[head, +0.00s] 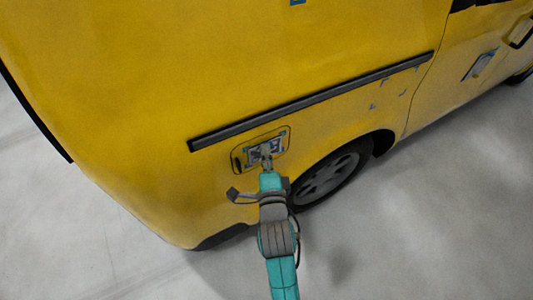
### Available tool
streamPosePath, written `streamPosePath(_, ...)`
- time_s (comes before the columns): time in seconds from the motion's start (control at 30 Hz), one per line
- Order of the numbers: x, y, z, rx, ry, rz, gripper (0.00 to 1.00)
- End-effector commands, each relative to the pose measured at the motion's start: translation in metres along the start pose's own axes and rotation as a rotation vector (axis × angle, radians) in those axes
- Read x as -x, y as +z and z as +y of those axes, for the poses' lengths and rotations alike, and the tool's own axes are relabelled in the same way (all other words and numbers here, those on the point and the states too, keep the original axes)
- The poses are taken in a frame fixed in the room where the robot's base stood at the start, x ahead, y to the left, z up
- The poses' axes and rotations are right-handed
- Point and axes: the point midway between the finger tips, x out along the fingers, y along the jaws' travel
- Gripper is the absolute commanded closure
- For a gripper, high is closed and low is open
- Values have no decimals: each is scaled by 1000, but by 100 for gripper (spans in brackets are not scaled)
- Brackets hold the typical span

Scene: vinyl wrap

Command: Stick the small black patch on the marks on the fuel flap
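The fuel flap (281,137) is a dark-outlined rounded rectangle on the side of a yellow van, just below a black trim strip. My gripper (266,154) is in front of the flap's middle, at or very near its surface. Around the fingertips are a small dark area and pale blue-grey marks (251,156), partly hidden by the gripper. I cannot tell whether the dark area is the small black patch, or whether it lies on the flap or in the fingers. The fingers are too small to show whether they are open or shut.
The black trim strip (315,100) runs above the flap. A wheel (328,180) in a dark arch is at the lower right. Blue corner marks (387,82) and a dark, blue-edged piece (481,64) are farther right on the van. The grey floor (430,210) is clear.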

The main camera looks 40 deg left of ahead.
Motion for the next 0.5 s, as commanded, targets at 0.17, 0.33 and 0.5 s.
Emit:
streamPosePath(0.17,0,0,0,0,0,0,100)
streamPosePath(0.33,0,0,0,0,0,0,100)
streamPosePath(0.5,0,0,0,0,0,0,65)
